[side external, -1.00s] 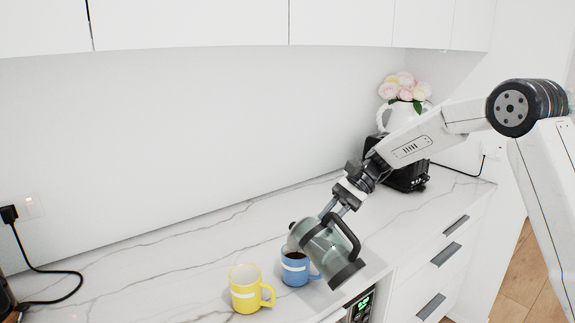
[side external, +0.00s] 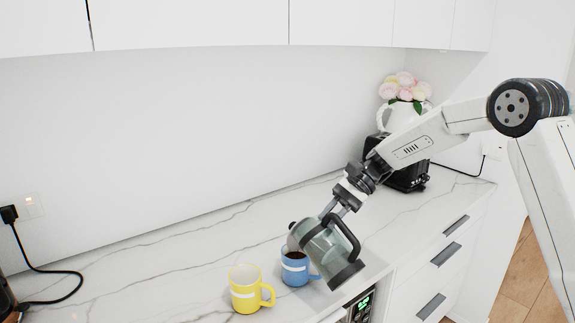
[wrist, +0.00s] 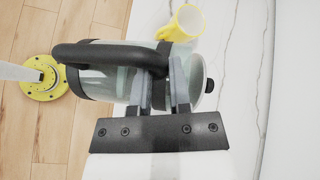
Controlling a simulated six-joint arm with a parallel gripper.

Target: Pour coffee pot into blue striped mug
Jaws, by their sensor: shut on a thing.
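The mug stands upright on the counter with a white stripe and dark liquid inside. The pot's lid end is over or just beside the mug's rim; I cannot tell exactly. In the wrist view, the pot (wrist: 120,85) lies across between my gripper's fingers (wrist: 167,78). The blue mug is hidden there.
A yellow striped mug (side external: 247,289) stands left of the blue one, close to it. A black toaster (side external: 407,176) and a white pitcher of flowers (side external: 400,117) are at the back right.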

